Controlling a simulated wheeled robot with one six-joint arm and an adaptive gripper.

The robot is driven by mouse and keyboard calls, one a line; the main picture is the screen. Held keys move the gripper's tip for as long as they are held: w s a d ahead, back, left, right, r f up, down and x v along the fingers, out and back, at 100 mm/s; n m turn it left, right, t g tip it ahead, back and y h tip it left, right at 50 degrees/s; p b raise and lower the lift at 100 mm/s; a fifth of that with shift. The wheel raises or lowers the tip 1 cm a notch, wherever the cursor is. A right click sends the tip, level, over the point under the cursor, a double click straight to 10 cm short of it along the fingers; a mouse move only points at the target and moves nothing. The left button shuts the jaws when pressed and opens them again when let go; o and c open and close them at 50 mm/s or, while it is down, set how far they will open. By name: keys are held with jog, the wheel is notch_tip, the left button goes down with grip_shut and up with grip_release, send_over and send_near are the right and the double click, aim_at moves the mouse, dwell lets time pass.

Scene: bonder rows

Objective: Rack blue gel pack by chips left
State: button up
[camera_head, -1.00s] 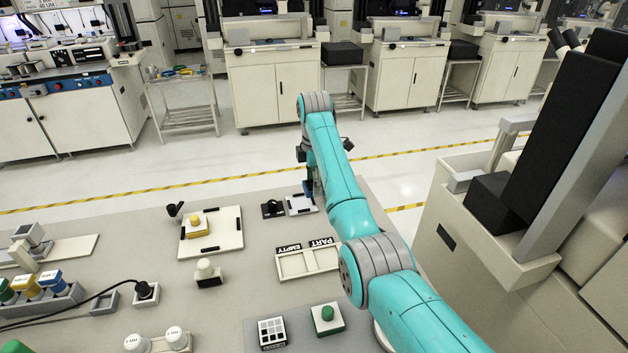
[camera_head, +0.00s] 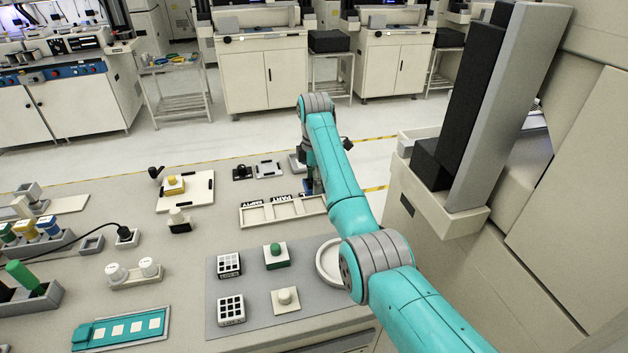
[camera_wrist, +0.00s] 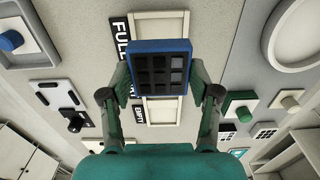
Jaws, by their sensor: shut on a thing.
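My gripper (camera_wrist: 160,75) is shut on the blue gel pack (camera_wrist: 160,47), with a finger at each side. The pack is a blue square tray with a grid of dark squares; I cannot tell whether these are chips. It hides part of the pale rack (camera_wrist: 160,21), which has compartments and black labels. The pack appears above the rack.
Two white gel packs with dark squares, the upper (camera_head: 229,265) and lower (camera_head: 231,309), lie on a grey mat. Beside them are a green-button box (camera_head: 276,255), a white-knob box (camera_head: 286,300) and a round white dish (camera_head: 327,262). A tall machine (camera_head: 450,185) stands right.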

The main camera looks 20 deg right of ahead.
jog(key=shift+f, duration=0.15)
send_over(314, 206)
jog(key=shift+f, duration=2.25)
jog(key=shift+f, duration=0.1)
jog(key=shift+f, duration=0.7)
jog(key=shift+f, duration=0.35)
jog(key=o, duration=1.2)
jog(key=shift+o, duration=0.2)
notch_tip(314, 206, up, 12)
